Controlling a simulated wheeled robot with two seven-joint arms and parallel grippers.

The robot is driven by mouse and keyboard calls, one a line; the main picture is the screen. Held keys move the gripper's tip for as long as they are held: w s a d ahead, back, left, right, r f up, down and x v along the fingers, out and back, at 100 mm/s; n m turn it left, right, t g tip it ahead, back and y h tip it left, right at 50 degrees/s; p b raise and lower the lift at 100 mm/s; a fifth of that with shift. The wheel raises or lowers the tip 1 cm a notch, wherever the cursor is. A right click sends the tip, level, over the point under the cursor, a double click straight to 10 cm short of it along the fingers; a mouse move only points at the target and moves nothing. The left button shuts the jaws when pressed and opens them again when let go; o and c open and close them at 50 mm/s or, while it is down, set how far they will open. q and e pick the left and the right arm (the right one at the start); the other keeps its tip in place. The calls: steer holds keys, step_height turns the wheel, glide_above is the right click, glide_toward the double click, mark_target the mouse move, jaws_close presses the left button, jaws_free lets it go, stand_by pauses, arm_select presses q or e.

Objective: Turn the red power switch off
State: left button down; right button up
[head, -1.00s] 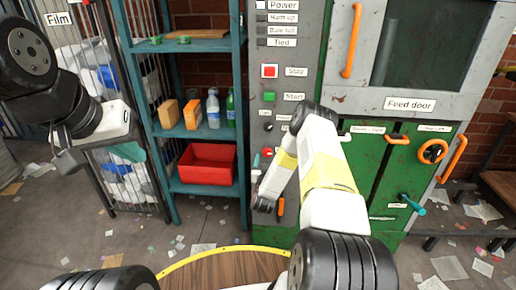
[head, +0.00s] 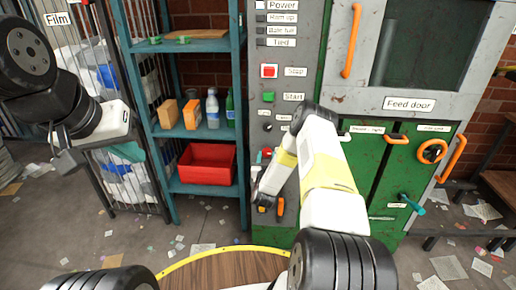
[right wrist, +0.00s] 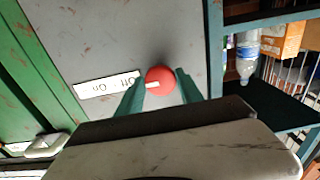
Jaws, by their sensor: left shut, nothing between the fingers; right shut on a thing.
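The red power switch (right wrist: 160,80) is a round red knob with a white pointer mark on the grey panel, beside an "Off - On" label (right wrist: 108,85). In the right wrist view the pointer lies toward the label. My right gripper (right wrist: 160,87) has its two teal fingers on either side of the knob, shut on it. In the head view the knob (head: 267,152) shows small beside a teal fingertip, and my right arm hides part of the panel. My left gripper (head: 127,152) is at the left in front of the wire cage, shut and empty.
The grey panel also carries a red stop button (head: 269,71) and a green start button (head: 269,97). A blue shelf (head: 245,110) with bottles and a red bin (head: 207,166) stands left of it. The green feed door machine (head: 365,170) is to the right.

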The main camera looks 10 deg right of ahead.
steer(key=shift+n, duration=0.3)
steer(key=n, duration=0.3)
steer(key=shift+n, duration=0.3)
steer(key=n, duration=0.4)
steer(key=shift+n, duration=0.3)
steer(key=n, duration=0.5)
steer(key=shift+r, duration=0.1)
steer(key=shift+d+n, duration=0.1)
steer(key=shift+n, duration=1.9)
steer(key=o, duration=1.4)
